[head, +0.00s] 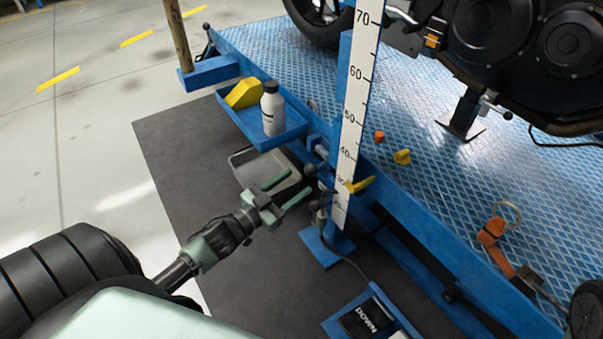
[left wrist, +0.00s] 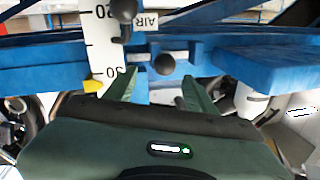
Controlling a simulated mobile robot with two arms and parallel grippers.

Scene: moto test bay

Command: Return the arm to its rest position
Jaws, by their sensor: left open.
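My left gripper (head: 287,188) is open and empty in the head view, with its two green fingers apart. It hangs above the dark mat (head: 190,165), just left of the white height scale (head: 357,90) on its blue post. In the left wrist view the two fingers (left wrist: 157,88) spread toward the blue lift frame (left wrist: 230,60). A round black knob (left wrist: 164,64) shows between them, and I see no contact. The scale (left wrist: 103,45) stands to the left there. My right gripper is not in either view.
A blue tray (head: 258,134) holds a bottle (head: 272,108) and a yellow block (head: 243,93). A grey tray (head: 262,165) lies behind the gripper. A yellow lever (head: 360,184) is on the post. A motorcycle (head: 530,50) stands on the blue platform (head: 440,170). Floor at left is clear.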

